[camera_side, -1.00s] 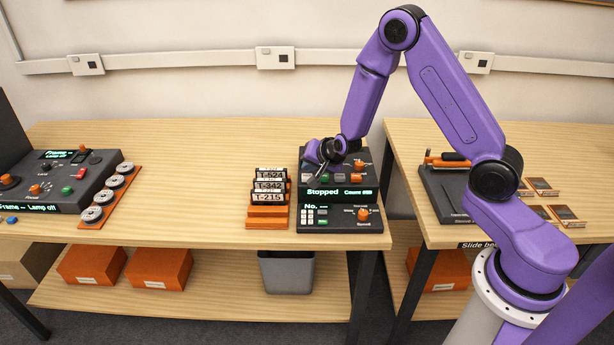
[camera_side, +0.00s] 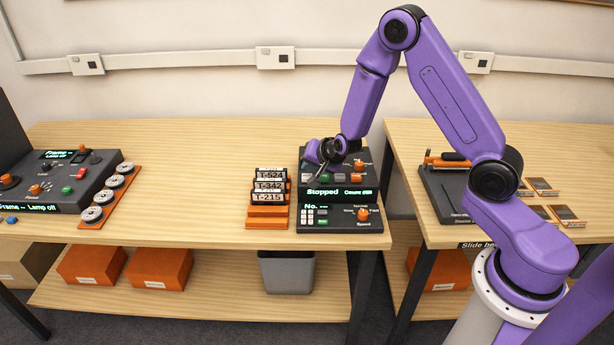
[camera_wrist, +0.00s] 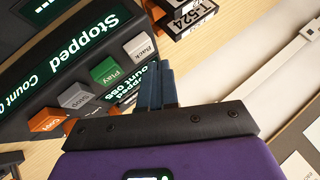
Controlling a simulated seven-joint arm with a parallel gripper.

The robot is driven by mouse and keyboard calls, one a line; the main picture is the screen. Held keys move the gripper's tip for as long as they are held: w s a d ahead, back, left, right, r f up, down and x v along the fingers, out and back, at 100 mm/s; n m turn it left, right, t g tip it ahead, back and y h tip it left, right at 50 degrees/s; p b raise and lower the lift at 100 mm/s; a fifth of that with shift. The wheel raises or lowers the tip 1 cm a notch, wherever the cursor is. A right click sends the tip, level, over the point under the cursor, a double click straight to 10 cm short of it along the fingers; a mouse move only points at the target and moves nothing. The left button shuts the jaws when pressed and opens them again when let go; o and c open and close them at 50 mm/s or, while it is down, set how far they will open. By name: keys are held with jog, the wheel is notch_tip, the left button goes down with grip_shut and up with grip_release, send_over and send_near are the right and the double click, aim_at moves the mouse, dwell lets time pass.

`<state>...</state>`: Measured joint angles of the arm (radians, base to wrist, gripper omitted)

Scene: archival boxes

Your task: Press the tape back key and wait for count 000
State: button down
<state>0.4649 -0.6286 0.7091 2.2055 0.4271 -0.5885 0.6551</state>
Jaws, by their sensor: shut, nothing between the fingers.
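The tape deck (camera_side: 345,222) is a dark console on the wooden table, with a green-lit display (camera_side: 340,192) reading "Stopped" and a count whose digits are too small to read surely. In the wrist view, its white Back key (camera_wrist: 140,47) stands at the end of a row with a green Play key (camera_wrist: 107,71), a grey Stop key (camera_wrist: 75,97) and an orange key (camera_wrist: 47,120). My gripper (camera_side: 321,172) is over the deck's upper left part. Its dark blue fingers (camera_wrist: 157,72) are together and empty, close beside the Back key; I cannot tell whether they touch it.
A rack of tape cases (camera_side: 269,187) labelled T-524, T-342 and T-215 stands just left of the deck. Another console (camera_side: 65,190) with reels is at far left. A second bench (camera_side: 428,205) is at right. The table between rack and left console is clear.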

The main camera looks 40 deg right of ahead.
jog(key=shift+f, duration=0.1)
dwell(0.3)
jog(key=shift+f, duration=0.35)
jog(key=shift+f, duration=0.45)
dwell(1.0)
jog(key=shift+r, duration=0.9)
jog(key=shift+r, duration=2.5)
jog(key=shift+a, duration=0.1)
dwell(0.3)
